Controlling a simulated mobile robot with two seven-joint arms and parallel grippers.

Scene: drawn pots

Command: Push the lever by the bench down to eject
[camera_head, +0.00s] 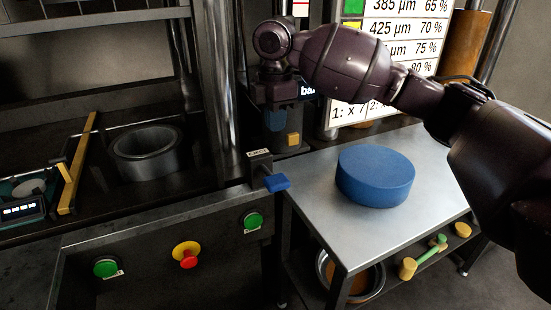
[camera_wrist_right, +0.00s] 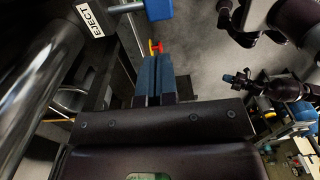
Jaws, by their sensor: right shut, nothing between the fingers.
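The lever is a blue paddle (camera_head: 277,183) on a short dark arm beside the bench, just left of the metal table. A dark block (camera_head: 259,163) with a white label holds it; in the right wrist view the label reads EJECT (camera_wrist_right: 90,20). The blue paddle also shows at the top of that view (camera_wrist_right: 158,9). My right gripper (camera_head: 276,120) points down above the paddle, apart from it. Its blue fingers (camera_wrist_right: 153,75) are together and empty. A dark arm part with a small blue end (camera_wrist_right: 230,78) may be my left gripper; its jaws cannot be made out.
A blue disc (camera_head: 375,175) lies on the metal table (camera_head: 330,235), right of the lever. The bench front carries green buttons (camera_head: 252,220) and a red-and-yellow button (camera_head: 186,254). A steel column (camera_head: 213,90) stands left of my gripper. A metal ring (camera_head: 147,152) sits further left.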

